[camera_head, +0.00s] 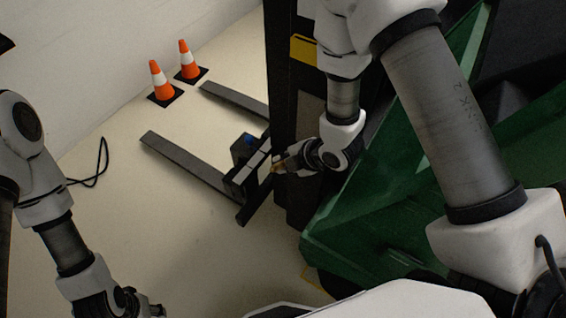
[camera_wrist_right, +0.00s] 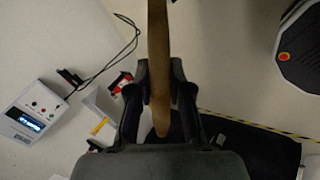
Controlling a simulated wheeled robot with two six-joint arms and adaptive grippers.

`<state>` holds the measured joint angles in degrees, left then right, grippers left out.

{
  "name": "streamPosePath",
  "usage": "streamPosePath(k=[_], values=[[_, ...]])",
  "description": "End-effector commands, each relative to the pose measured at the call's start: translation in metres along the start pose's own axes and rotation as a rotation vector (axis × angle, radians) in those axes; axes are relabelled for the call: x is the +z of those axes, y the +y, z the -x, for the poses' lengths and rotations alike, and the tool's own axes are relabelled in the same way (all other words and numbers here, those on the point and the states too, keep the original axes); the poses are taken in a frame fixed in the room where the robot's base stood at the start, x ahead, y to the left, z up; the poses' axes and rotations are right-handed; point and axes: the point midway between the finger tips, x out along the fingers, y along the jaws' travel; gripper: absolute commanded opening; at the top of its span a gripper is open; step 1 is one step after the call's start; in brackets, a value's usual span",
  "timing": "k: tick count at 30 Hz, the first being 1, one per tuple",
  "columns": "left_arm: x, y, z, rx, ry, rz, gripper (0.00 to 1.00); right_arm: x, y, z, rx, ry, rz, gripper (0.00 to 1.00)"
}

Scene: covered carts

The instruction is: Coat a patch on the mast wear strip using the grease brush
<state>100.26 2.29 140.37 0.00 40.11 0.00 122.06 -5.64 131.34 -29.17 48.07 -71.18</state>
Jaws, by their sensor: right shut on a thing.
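My right gripper (camera_head: 284,165) is shut on the grease brush, beside the dark mast (camera_head: 288,100) of the forklift. In the right wrist view the fingers (camera_wrist_right: 160,85) close around the brush's brown wooden handle (camera_wrist_right: 157,40), which runs up out of the picture. The bristles cannot be made out. Pale strips (camera_head: 265,171) show on the dark carriage close to the right gripper; I cannot tell which surface is the wear strip or whether the brush touches it. My left gripper (camera_head: 145,304) is low at the left, partly cut off; its jaws are unclear.
Two forks (camera_head: 185,158) reach out over the floor. Two orange cones (camera_head: 161,80) stand by the wall. A green container (camera_head: 400,190) crowds the right side. A black cable (camera_head: 98,168) lies at the left. The wrist view shows a white box with a display (camera_wrist_right: 36,118).

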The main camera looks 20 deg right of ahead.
Motion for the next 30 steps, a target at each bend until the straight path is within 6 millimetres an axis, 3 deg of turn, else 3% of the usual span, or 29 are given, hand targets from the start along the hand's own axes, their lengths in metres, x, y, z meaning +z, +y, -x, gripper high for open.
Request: streamPosePath(k=[14,30], values=[[0.000,0.000,0.000,0.000,0.000,0.000,0.48,0.004,0.003,0.001,0.001,0.000,0.000,0.00],[0.000,0.000,0.022,0.000,0.000,0.000,0.48,-0.002,0.021,0.025,0.001,0.000,0.001,0.00]])
